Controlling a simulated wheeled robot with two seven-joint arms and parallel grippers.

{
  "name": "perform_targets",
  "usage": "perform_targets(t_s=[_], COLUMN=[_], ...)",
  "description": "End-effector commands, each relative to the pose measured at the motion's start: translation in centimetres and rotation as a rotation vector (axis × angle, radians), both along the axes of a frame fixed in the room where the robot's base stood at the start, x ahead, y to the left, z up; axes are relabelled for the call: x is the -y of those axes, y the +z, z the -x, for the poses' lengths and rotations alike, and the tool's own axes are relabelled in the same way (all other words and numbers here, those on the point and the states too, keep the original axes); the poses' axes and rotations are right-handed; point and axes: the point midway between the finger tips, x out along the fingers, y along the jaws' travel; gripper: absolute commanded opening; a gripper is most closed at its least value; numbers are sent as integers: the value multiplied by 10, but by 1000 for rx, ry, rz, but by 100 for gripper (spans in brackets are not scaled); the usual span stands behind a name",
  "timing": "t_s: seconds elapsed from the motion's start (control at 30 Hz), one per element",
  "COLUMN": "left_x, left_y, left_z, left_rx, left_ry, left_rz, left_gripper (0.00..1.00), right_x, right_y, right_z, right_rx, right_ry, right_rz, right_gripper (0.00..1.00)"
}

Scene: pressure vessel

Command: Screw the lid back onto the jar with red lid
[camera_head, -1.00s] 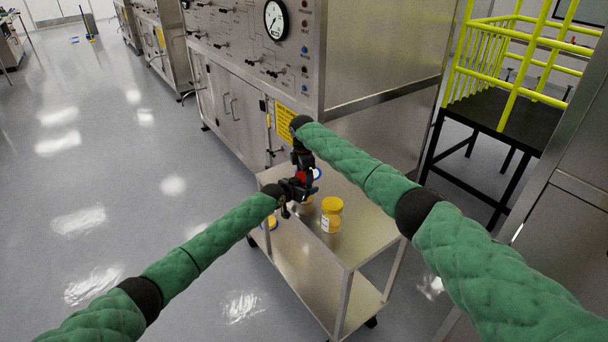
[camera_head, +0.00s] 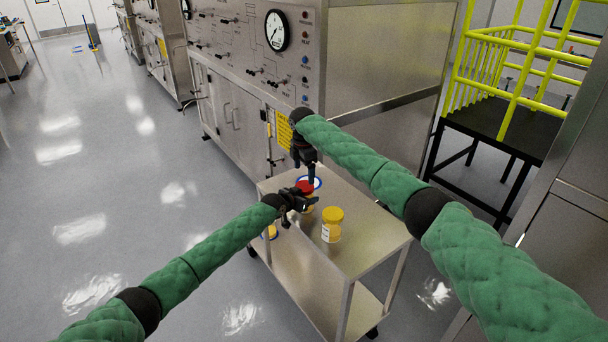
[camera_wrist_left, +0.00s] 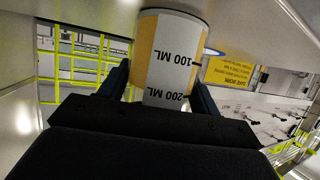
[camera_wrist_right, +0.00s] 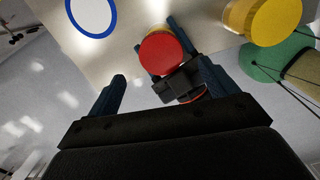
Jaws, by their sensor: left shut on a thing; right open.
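The red lid (camera_head: 304,187) sits at the top of the jar (camera_wrist_left: 172,60), seen from above in the right wrist view (camera_wrist_right: 162,55). Whether its thread is engaged cannot be told. My left gripper (camera_head: 302,201) is shut on the jar from the side; the left wrist view shows its fingers on either side of the white "100 ML / 200 ML" label, upside down there. The lid is out of that view. My right gripper (camera_wrist_right: 158,85) is open and empty, pointing down above the lid, apart from it.
A yellow-lidded jar (camera_head: 332,225) stands on the steel cart (camera_head: 362,246), right of the held jar. A white disc with a blue rim (camera_wrist_right: 92,12) lies on the cart behind it. A yellow item (camera_head: 271,233) is at the cart's left edge. The steel cabinet (camera_head: 235,110) stands behind.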

Motion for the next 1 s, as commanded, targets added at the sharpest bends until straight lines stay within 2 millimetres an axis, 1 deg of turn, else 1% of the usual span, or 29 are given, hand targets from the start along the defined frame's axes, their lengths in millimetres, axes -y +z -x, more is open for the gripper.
perform_targets(t_s=[0.1,0.2,0.57,0.67,0.77,1.0], left_x=[0,0,0,0,0,0], left_y=[0,0,0,0,0,0], left_z=[0,0,0,0,0,0], left_rx=[0,0,0,0,0,0], left_ry=[0,0,0,0,0,0], left_rz=[0,0,0,0,0,0], left_gripper=[0,0,0,0,0,0], right_x=[-1,-1,-1,-1,0,1], right_y=[11,15,15,10,-1,-34], right_z=[1,1,1,1,1,0], right_rx=[-1,-4,-5,-6,-8,-6], right_ry=[90,134,145,144,143,142], right_rz=[4,5,5,5,6,7], right_gripper=[86,86,86,86,86,86])
